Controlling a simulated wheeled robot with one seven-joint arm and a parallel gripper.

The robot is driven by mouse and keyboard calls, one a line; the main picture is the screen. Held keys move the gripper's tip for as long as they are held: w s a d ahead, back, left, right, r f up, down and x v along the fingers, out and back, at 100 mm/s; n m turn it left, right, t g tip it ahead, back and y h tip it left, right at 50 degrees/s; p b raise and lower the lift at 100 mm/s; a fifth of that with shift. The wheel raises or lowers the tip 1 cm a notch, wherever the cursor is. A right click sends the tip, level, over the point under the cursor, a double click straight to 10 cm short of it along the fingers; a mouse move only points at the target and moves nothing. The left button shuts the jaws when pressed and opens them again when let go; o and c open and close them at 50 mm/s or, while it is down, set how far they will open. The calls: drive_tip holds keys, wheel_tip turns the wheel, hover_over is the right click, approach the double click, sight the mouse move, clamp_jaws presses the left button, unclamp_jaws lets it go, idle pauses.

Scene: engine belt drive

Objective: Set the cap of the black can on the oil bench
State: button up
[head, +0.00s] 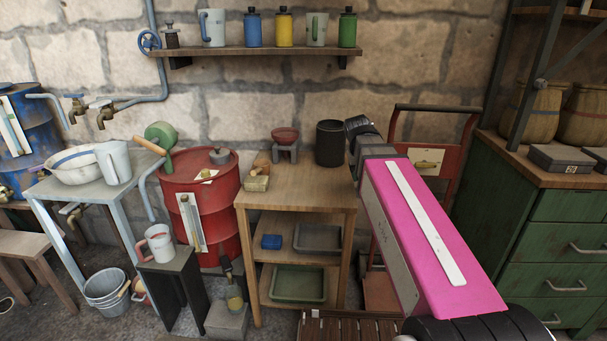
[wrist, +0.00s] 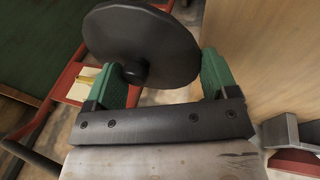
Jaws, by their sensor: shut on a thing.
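The black can (head: 330,143) stands upright at the back right of the wooden bench (head: 312,185), its top dark and seemingly uncovered. My gripper (head: 359,127) is just right of the can, at about rim height. In the wrist view, my gripper's green fingers (wrist: 165,75) are shut on the cap (wrist: 140,40), a dark round disc with a small knob facing the camera. The cap is tilted and held off any surface. In the head view it shows only as a dark shape at the gripper's end. The can is not clear in the wrist view.
A red bowl on a grey stand (head: 285,145) and small wooden blocks (head: 258,178) occupy the bench's left and back. The front right of the bench top is clear. A red trolley (head: 435,150) stands behind my arm. A red drum (head: 195,200) stands left of the bench.

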drive_tip(key=s+a+r+n+t+y, duration=0.1)
drive_tip(key=s+a+r+n, duration=0.15)
drive_tip(key=a, duration=0.85)
drive_tip(key=s+a+r+n, duration=0.2)
drive_tip(key=a+n, duration=0.1)
drive_tip(key=a, duration=0.7)
drive_tip(key=s+a+r+n+t+y, duration=0.1)
drive_tip(key=s+a+r+n, duration=0.1)
drive_tip(key=a, duration=0.9)
hover_over(294, 185)
drive_tip(key=s, duration=0.1)
drive_tip(key=f, duration=0.6)
drive_tip(key=shift+s+a+f, duration=0.1)
drive_tip(key=shift+a+f, duration=0.1)
drive_tip(key=shift+f, duration=2.15)
drive_tip(key=shift+f, duration=0.6)
drive_tip(key=o, duration=0.8)
drive_tip(key=shift+d, duration=0.1)
drive_tip(key=shift+s, duration=0.1)
